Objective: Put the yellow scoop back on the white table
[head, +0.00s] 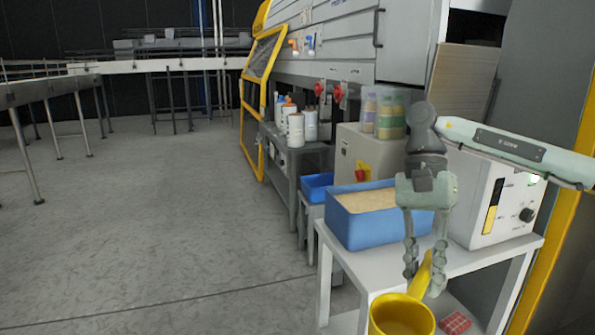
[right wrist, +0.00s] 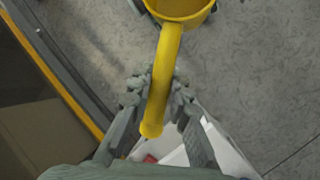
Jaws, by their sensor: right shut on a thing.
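The yellow scoop (head: 402,316) is in my right gripper (head: 424,278), held by its handle in front of the white table (head: 480,260). Its round cup hangs low, at the bottom edge of the head view. In the right wrist view the scoop's handle (right wrist: 164,75) runs between the fingers of my right gripper (right wrist: 157,88), with the cup beyond the fingertips at the top. The scoop appears clear of the tabletop. My left gripper is not in view.
A blue bin (head: 370,228) of pale granular material and a white control box (head: 490,205) stand on the white table. A red item (head: 455,323) shows lower down below the tabletop. The floor (head: 160,220) to the left is clear.

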